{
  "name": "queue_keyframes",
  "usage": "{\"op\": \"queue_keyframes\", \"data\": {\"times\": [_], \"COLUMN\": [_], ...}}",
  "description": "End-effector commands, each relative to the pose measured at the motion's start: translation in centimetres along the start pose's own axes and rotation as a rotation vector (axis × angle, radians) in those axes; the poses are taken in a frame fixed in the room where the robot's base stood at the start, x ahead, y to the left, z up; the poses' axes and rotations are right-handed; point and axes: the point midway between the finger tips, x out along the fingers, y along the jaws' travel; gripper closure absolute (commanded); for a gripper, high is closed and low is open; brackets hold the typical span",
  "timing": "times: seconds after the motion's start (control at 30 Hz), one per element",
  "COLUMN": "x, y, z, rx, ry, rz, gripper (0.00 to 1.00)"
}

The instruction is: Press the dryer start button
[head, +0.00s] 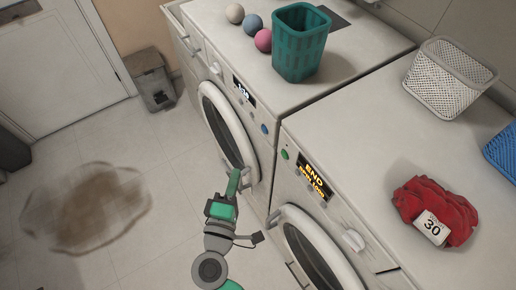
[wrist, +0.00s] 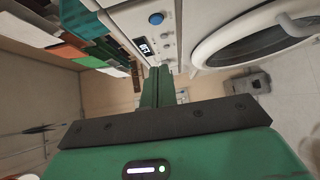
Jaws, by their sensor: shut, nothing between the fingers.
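Two white front-loading machines stand side by side, and no label I can read says which is the dryer. The left machine (head: 345,62) has a lit white display (head: 244,91) and a blue button (head: 264,128). The right machine (head: 370,150) has a green button (head: 284,154) and an amber display (head: 313,178) reading END. My gripper (head: 234,173) is shut and empty, in front of the left machine near its round door (head: 229,130), below the blue button and apart from it. The wrist view shows my fingers (wrist: 159,70) together, with the blue button (wrist: 156,18) beyond them.
A teal basket (head: 300,45) and several balls (head: 253,24) sit on the left machine. A white basket (head: 450,75), a blue basket (head: 502,150) and red cloth with a 30 tag (head: 432,228) are on the right.

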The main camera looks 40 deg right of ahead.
Motion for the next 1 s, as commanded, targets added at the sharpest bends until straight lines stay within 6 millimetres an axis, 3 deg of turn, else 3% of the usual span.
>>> {"op": "queue_keyframes", "data": {"times": [0.47,0.9,1.0], "x": [0.7,9.9,11.1], "y": [-0.4,-0.3,-0.3], "z": [0.2,0.3,1.5], "rx": [-0.023,-0.022,-0.022], "ry": [-0.006,-0.007,-0.008], "rz": [0.007,0.007,0.005], "gripper": [1.0,1.0,1.0]}}
